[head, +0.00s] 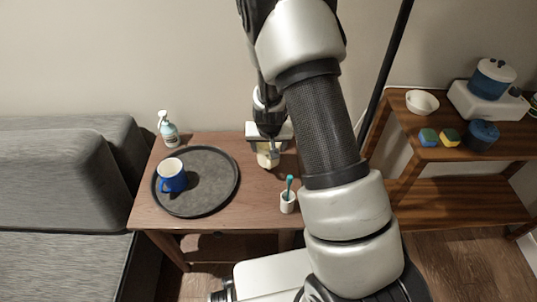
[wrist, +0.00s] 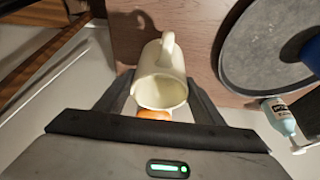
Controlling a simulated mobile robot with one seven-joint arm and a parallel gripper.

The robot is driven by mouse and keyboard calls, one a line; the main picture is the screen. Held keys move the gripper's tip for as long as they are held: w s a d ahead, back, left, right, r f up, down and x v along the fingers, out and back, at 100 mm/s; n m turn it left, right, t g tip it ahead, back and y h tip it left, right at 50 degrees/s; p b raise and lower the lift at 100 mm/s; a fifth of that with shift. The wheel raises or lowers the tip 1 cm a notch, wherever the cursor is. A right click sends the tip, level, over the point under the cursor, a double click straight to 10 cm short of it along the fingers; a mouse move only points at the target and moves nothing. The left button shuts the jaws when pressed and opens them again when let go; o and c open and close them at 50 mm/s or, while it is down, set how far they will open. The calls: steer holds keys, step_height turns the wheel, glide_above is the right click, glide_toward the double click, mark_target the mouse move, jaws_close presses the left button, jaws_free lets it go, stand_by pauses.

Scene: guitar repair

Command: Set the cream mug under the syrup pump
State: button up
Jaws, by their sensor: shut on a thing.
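My gripper (head: 268,146) is shut on the cream mug (head: 268,160), near the back edge of the wooden table. In the wrist view the mug (wrist: 158,85) sits between the two fingers (wrist: 160,92), its open mouth facing the camera and its handle pointing away from the palm. Whether its base touches the table is unclear. A bottle with a white pump top and blue label (head: 169,132) stands at the table's back left corner, well left of the mug; it also shows in the wrist view (wrist: 279,117). I cannot read whether it holds syrup.
A round dark tray (head: 213,200) with a blue mug (head: 172,177) on it lies between gripper and bottle. A white cup with a teal-handled item (head: 287,203) stands near the table's right front. An orange object (wrist: 155,114) shows beside the mug. A wooden shelf (head: 455,152) is at right.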

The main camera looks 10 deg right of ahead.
steer(key=shift+f+b, duration=0.55)
steer(key=shift+f, duration=1.1)
steer(key=shift+f, duration=0.15)
steer(key=o, duration=1.4)
